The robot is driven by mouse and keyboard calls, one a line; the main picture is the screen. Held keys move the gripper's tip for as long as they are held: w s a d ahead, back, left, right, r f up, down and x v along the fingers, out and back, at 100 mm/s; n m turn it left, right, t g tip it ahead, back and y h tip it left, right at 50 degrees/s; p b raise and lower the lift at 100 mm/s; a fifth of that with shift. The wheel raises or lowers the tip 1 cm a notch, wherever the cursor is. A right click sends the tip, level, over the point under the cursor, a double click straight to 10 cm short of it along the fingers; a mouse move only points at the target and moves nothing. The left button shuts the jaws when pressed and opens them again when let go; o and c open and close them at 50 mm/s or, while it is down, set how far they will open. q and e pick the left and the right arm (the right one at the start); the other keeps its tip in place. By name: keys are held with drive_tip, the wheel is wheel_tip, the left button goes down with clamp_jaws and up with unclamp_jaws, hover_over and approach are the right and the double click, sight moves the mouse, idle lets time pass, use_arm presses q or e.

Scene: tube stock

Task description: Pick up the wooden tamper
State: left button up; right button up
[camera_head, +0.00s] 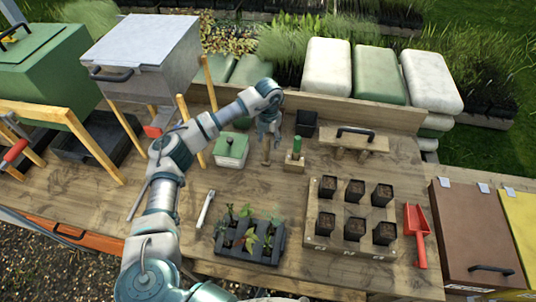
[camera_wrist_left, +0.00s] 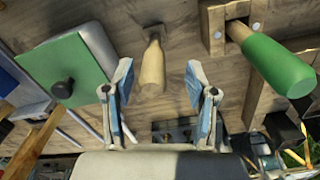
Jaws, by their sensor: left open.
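The wooden tamper (camera_head: 265,155) is a pale, slim wooden piece standing on the bench just below my left gripper in the head view. In the left wrist view the tamper (camera_wrist_left: 152,68) shows between and beyond the two fingertips, with clear space on both sides. My left gripper (camera_head: 269,132) is open and empty, pointing down, with one finger on each side of the tamper in the wrist view. Whether the fingers are level with its handle I cannot tell. My right gripper is not in view.
A green-lidded box (camera_head: 231,148) stands close on the left. A green-handled tool (camera_head: 297,148) in a wooden block stands close on the right. A black pot (camera_head: 306,122) and a wooden board with a black handle (camera_head: 347,139) are beyond it. Seedling tray (camera_head: 250,241) lies in front.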

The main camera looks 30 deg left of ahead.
sight(267, 148)
use_arm(q)
drive_tip(key=f, duration=0.2)
drive_tip(key=a+f, duration=0.1)
drive_tip(key=f, duration=0.2)
drive_tip(key=shift+s+a+f+p, duration=0.1)
drive_tip(key=shift+a+f+p, duration=0.05)
drive_tip(key=shift+p, duration=0.15)
drive_tip(key=shift+d, duration=0.35)
drive_tip(key=c, duration=0.3)
drive_tip(key=shift+d, duration=0.1)
clamp_jaws()
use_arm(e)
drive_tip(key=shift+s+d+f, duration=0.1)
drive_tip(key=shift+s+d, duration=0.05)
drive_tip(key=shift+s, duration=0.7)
